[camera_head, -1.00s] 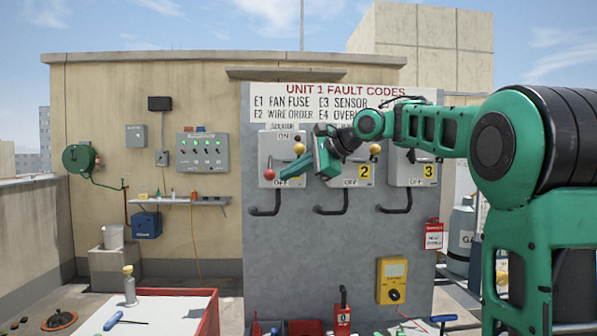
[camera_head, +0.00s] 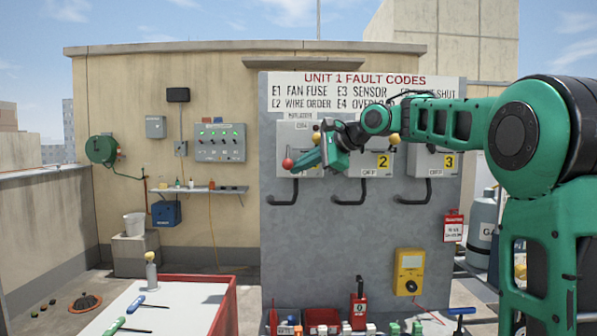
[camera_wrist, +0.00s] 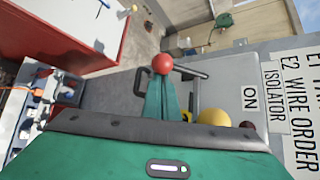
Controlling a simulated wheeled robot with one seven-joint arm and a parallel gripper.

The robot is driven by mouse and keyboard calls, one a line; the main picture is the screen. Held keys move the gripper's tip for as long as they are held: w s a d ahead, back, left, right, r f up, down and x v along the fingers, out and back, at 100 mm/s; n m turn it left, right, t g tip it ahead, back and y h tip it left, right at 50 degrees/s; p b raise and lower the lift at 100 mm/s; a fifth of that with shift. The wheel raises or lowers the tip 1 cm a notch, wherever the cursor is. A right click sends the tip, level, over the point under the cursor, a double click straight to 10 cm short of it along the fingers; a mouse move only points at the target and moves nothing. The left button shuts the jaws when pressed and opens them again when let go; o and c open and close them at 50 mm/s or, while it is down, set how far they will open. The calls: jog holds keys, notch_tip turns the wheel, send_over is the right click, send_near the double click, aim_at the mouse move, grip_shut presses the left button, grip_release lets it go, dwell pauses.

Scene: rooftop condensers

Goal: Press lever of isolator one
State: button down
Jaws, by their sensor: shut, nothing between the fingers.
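Isolator one (camera_head: 284,136) is a grey box at the left of the isolator row, with its ON label (camera_wrist: 250,98) showing in the wrist view. A red ball knob (camera_head: 288,164) stands out low on its left side; in the wrist view the red knob (camera_wrist: 163,64) sits just at my fingertips. My gripper (camera_head: 296,167) is shut and empty, its tips right beside the red knob; I cannot tell whether they touch it. A yellow ball (camera_head: 316,137) is at the box's right edge. My gripper hides the lower right of the box and its OFF label.
Isolator two (camera_head: 370,170) and isolator three (camera_head: 432,160) stand to the right on the same grey panel (camera_head: 330,235). Black bent pipes hang below the boxes. A red-rimmed white table (camera_head: 180,300) is at the lower left. A yellow meter (camera_head: 409,270) hangs lower right.

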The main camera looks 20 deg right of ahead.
jog(key=shift+s+a+r, duration=0.1)
jog(key=shift+s+r, duration=0.1)
jog(key=shift+r, duration=0.15)
jog(key=shift+s+a+r, duration=0.15)
jog(key=shift+s+r, duration=0.15)
jog(key=shift+r, duration=0.45)
jog(key=shift+s+a+r, duration=0.1)
jog(key=shift+s+r, duration=0.15)
jog(key=shift+r, duration=0.5)
jog(key=v, duration=1)
jog(key=shift+s+d, duration=0.2)
jog(key=shift+d, duration=0.15)
